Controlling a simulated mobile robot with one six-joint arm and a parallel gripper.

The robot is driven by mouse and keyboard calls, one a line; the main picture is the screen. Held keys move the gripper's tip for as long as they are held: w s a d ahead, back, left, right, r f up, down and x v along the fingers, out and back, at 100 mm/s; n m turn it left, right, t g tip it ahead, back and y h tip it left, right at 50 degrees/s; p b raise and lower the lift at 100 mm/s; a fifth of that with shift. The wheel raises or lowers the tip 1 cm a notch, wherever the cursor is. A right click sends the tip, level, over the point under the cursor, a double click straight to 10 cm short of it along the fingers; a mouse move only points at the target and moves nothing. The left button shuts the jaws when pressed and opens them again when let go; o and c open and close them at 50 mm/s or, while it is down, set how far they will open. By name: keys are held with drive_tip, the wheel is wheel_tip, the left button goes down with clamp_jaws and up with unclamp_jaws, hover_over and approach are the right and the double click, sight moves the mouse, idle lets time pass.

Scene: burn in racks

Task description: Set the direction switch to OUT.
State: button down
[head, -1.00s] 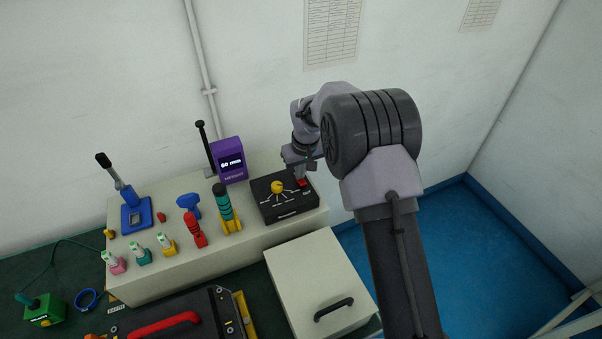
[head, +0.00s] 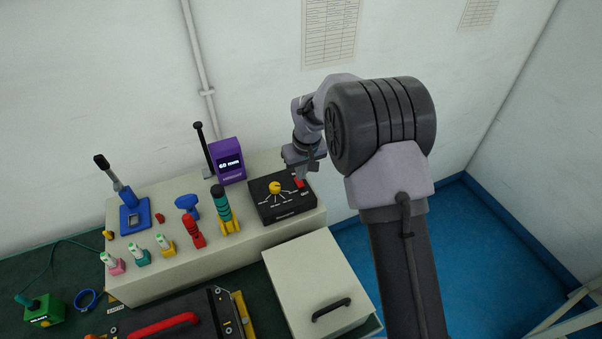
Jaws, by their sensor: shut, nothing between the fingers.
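A black control box (head: 272,208) sits at the right end of the long beige bench. It carries a yellow knob (head: 274,187) with white lines and small marks around it, and a red switch (head: 299,183) at its right side. Small white lettering near the red switch is too small to read, so I cannot tell which way it is set. My gripper (head: 306,174) is shut and empty, pointing down just behind and to the right of the red switch. I cannot tell whether it touches the switch.
A purple display box (head: 228,161) with a black lever stands left of the control box. A blue press (head: 134,215), a blue knob (head: 187,203), and red and green-yellow tools stand further left. A beige cabinet (head: 318,280) with a black handle is in front.

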drive_tip(key=a+p+v, duration=0.1)
drive_tip(key=v, duration=1)
drive_tip(key=shift+d+r, duration=0.25)
drive_tip(key=shift+d, duration=0.2)
drive_tip(key=shift+s+f+b, duration=0.1)
drive_tip(key=shift+s+b, duration=0.05)
drive_tip(key=shift+b, duration=0.65)
